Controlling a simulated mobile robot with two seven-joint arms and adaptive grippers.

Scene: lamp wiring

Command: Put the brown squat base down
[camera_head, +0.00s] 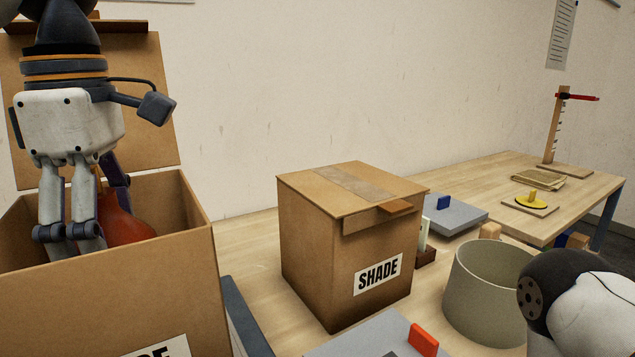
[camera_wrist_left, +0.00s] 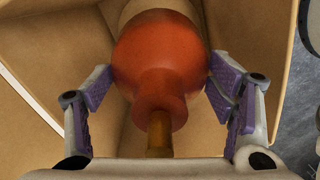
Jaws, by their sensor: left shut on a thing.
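No brown squat base stands out; the thing in my left gripper is a rounded orange-red lamp base (camera_head: 125,228). It also shows in the left wrist view (camera_wrist_left: 160,55), with a narrower neck and a brass-coloured stem towards the camera. My left gripper (camera_head: 85,238) points down into an open cardboard box (camera_head: 110,290) at the left. Its fingers (camera_wrist_left: 155,92) are shut on the base from both sides. The underside of the base is hidden, so I cannot tell whether it touches the box floor. My right gripper is out of view.
A closed box marked SHADE (camera_head: 345,250) stands on the table. Right of it are a grey-beige open cylinder (camera_head: 487,290), a grey panel with a blue block (camera_head: 455,214) and my right arm (camera_head: 580,300). A wooden stand (camera_head: 553,130) stands at the far right.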

